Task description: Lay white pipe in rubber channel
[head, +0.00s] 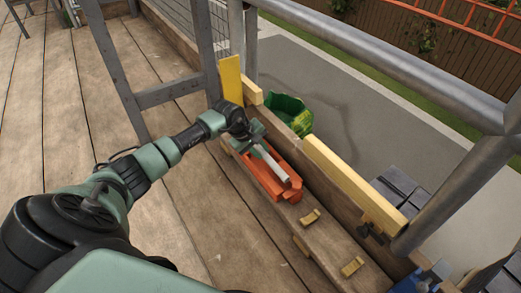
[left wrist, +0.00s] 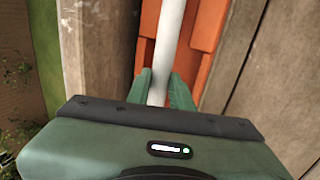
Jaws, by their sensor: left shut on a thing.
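The white pipe (head: 276,167) is a short, straight rod in the head view. It runs lengthwise over the orange rubber channel (head: 262,185), which lies on a wooden plank by the deck edge. My left gripper (head: 258,150) is shut on the pipe near its far end. In the left wrist view the pipe (left wrist: 171,40) passes between the green fingers (left wrist: 166,90), with the orange channel (left wrist: 206,40) beneath and on both sides. I cannot tell whether the pipe touches the channel floor. My right gripper is not in view.
A green bucket (head: 290,114) stands beyond the plank. Small yellowish wood pieces (head: 310,217) lie on the plank nearer me. A yellow board (head: 340,172) and metal railing (head: 400,75) border the right side.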

